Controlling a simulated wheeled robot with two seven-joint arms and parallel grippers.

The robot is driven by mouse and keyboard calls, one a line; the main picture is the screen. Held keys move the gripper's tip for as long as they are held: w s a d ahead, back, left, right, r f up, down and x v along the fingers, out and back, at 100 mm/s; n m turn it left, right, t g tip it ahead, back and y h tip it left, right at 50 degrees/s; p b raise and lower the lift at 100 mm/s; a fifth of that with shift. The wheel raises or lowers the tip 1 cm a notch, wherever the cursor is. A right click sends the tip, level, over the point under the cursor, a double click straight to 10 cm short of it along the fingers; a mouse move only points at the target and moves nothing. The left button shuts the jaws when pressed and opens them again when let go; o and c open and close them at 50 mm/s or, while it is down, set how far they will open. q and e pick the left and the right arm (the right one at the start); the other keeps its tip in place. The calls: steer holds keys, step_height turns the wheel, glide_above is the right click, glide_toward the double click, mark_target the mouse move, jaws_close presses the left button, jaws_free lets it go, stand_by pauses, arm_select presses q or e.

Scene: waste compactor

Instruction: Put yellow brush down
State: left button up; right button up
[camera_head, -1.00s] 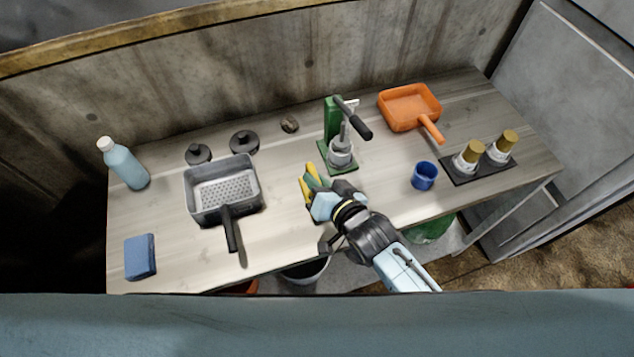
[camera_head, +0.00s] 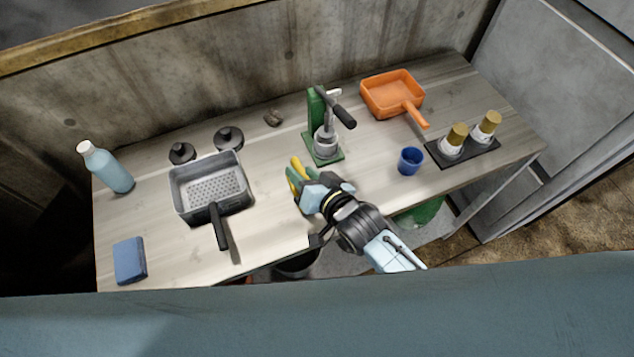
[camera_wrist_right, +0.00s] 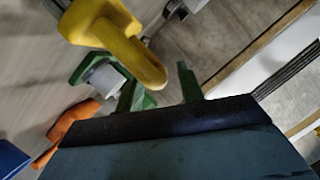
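The two green fingers of my right gripper (camera_wrist_right: 165,88) stand apart, with a gap between the brush and the right-hand finger. I cannot tell whether the brush fully rests on the bench. My left gripper is not in view.
On the workbench (camera_head: 265,235) stand the green press (camera_head: 325,130), a blue cup (camera_head: 410,161), an orange pan (camera_head: 391,92), a metal basket pan (camera_head: 209,188), a blue bottle (camera_head: 108,170) and a blue sponge (camera_head: 130,260). Gold-capped containers stand on a dark tray (camera_head: 470,152) at right.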

steer(key=v, duration=1.1)
steer(key=shift+s+d+p, duration=0.25)
steer(key=shift+s+p, duration=0.05)
steer(key=shift+p, duration=0.15)
steer(key=shift+r, duration=0.15)
